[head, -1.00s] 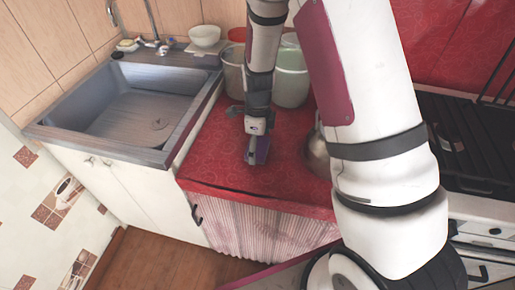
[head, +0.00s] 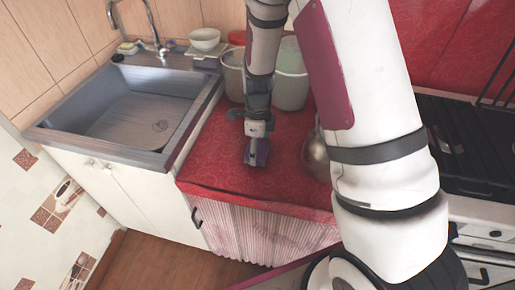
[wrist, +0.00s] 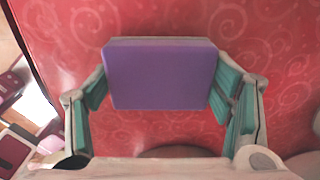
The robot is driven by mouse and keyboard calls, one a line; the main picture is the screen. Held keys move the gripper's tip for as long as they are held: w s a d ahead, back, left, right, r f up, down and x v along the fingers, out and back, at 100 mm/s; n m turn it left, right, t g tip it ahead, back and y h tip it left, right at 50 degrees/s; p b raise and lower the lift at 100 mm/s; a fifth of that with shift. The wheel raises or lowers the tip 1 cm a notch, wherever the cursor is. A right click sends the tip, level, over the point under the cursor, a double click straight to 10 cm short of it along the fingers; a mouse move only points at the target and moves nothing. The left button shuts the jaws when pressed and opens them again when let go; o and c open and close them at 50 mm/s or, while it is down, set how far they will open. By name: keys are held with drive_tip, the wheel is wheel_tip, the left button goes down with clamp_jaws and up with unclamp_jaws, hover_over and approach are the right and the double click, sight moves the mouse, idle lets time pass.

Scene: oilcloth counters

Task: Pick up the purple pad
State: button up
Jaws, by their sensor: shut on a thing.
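The purple pad (wrist: 160,75) is a flat rectangular block in the middle of the wrist view. My gripper (wrist: 162,88) has its teal-lined fingers at the pad's left and right sides and is shut on it. In the head view the pad (head: 262,152) shows as a small purple patch at the tip of my gripper (head: 256,150), over the red counter (head: 215,160). I cannot tell whether the pad still touches the counter.
A metal sink (head: 135,105) lies to the left. Buckets (head: 291,80) stand behind my gripper, and a metal bowl or pot (head: 316,155) sits close on its right, partly hidden by my arm. A stove (head: 470,140) is at the far right. The counter's front left is clear.

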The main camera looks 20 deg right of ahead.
drive_tip(key=shift+r, duration=0.45)
wheel_tip(320, 180, up, 2)
drive_tip(key=shift+r, duration=0.25)
drive_tip(key=s, duration=0.5)
drive_tip(key=s+p, duration=0.1)
drive_tip(key=s, duration=0.4)
drive_tip(key=s+r, duration=0.1)
drive_tip(key=s, duration=0.5)
drive_tip(key=shift+d, duration=0.3)
drive_tip(key=shift+c, duration=0.9)
